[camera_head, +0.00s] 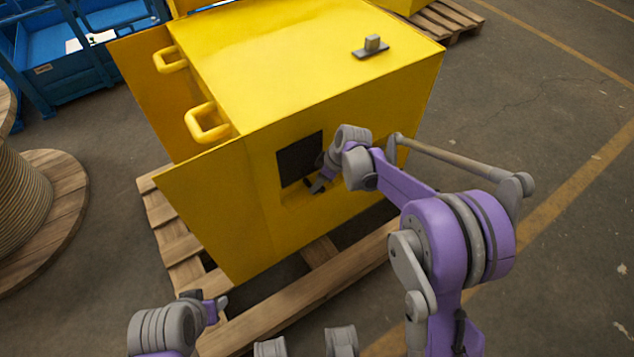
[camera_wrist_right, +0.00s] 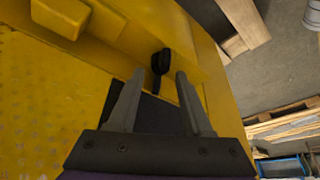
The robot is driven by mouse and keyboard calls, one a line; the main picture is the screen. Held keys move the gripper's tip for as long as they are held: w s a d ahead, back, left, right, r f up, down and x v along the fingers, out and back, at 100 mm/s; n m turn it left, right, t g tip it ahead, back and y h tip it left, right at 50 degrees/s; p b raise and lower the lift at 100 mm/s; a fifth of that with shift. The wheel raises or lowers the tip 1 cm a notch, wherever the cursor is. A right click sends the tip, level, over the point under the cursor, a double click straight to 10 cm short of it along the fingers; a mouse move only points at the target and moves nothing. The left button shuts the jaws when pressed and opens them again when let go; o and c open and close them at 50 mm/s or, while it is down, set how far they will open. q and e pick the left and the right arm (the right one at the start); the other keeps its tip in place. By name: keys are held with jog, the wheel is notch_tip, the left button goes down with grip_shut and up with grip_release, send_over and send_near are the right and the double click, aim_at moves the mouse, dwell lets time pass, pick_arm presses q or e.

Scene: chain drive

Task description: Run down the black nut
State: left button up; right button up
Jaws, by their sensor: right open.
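The black nut (camera_wrist_right: 160,62) shows in the right wrist view as a small dark rounded piece on the yellow machine housing. My right gripper (camera_wrist_right: 160,76) is open, its two grey fingers apart. The nut appears just beyond and between the fingertips; I cannot tell whether they touch it. In the head view my right gripper (camera_head: 318,186) is at the front face of the yellow housing (camera_head: 300,75), by a dark opening (camera_head: 299,159); I cannot make out the nut there. My left gripper (camera_head: 220,303) is low in the head view, away from the housing's front face; its jaws are unclear.
The housing stands on a wooden pallet (camera_head: 285,300). It has yellow handles (camera_head: 207,122) on its left side and a small grey fitting (camera_head: 371,47) on top. A wooden cable reel (camera_head: 55,205) and blue crates (camera_head: 75,60) stand left. Open floor lies to the right.

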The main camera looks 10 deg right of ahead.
jog(key=shift+w+a+f, duration=0.1)
jog(key=shift+f, duration=0.25)
grip_shut()
jog(key=shift+m, duration=0.3)
jog(key=m, duration=0.1)
jog(key=m+t+h, duration=0.1)
jog(key=m, duration=0.3)
jog(key=shift+s+a+h, duration=0.2)
jog(key=shift+a+h, duration=0.05)
jog(key=shift+h, duration=0.05)
jog(key=m+h, duration=0.1)
jog(key=m, duration=0.1)
jog(key=m+t+h, duration=0.1)
jog(key=m, duration=0.2)
jog(key=shift+a+m, duration=0.2)
jog(key=shift+m, duration=0.1)
